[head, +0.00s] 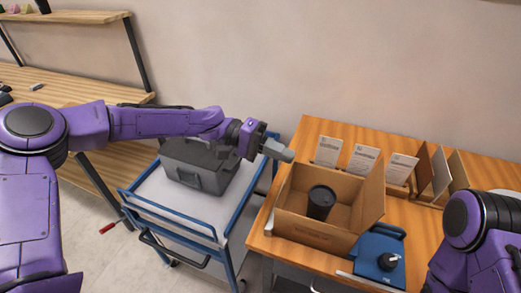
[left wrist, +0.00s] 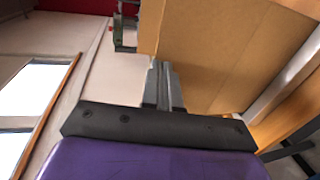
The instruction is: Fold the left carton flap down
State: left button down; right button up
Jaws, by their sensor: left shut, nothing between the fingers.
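The open brown carton (head: 312,232) stands on the wooden table with a dark lidded cup (head: 321,203) inside. Its right flap (head: 373,190) stands up. I cannot clearly tell the left flap from the carton's left wall in the head view. My left gripper (head: 286,154) is shut and empty at the carton's back left corner. In the left wrist view its closed fingers (left wrist: 164,88) are beside a large cardboard panel (left wrist: 235,50); whether they touch is unclear. My right arm shows at lower right, but its gripper is out of view.
A blue cart (head: 180,225) with a grey toolbox (head: 198,172) stands left of the table. Cards (head: 362,163) and upright panels (head: 440,170) line the back.

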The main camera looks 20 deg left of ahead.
pick_arm(q)
jog(key=shift+s+d+r+y+p, duration=0.15)
jog(key=shift+d+y+p, duration=0.1)
jog(key=shift+d+y, duration=0.3)
jog(key=shift+d+r+y+p, duration=0.15)
jog(key=shift+d+y+p, duration=0.1)
jog(key=shift+d+y, duration=0.25)
jog(key=d, duration=0.2)
jog(key=y+p, duration=0.1)
send_over(319, 192)
jog(key=a, duration=0.2)
notch_tip(319, 192, down, 4)
jog(key=shift+a+r, duration=0.1)
jog(key=shift+r, duration=0.15)
jog(key=shift+d+f+b, duration=0.3)
jog(key=shift+d+f, duration=0.4)
jog(key=shift+d+f+b, duration=0.35)
jog(key=shift+f, duration=0.5)
